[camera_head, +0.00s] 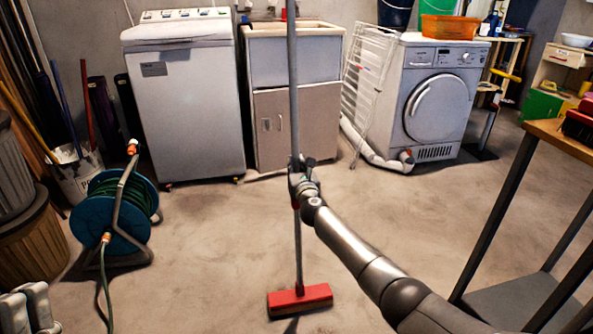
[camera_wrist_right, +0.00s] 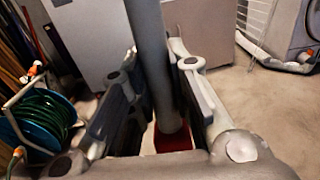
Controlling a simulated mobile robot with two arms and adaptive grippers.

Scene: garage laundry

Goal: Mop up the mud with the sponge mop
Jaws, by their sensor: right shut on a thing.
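The sponge mop (camera_head: 299,299) has a red head and a long grey pole, standing nearly upright with its head low at the floor in the middle of the head view. I cannot tell whether the head touches the floor. My right gripper (camera_head: 299,178) is shut on the pole, partway up. In the right wrist view the pole (camera_wrist_right: 155,70) runs between the two fingers, with a bit of the red head below. A grey part at the lower left corner looks like my left gripper (camera_head: 30,308); its fingers are unclear. I cannot make out a distinct mud patch.
A teal hose reel (camera_head: 118,212) stands at left, its green hose trailing forward. A washer (camera_head: 185,95), a sink cabinet (camera_head: 292,125), a white rack (camera_head: 368,75) and a dryer (camera_head: 433,100) line the back. A table (camera_head: 560,135) is at right. The middle floor is clear.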

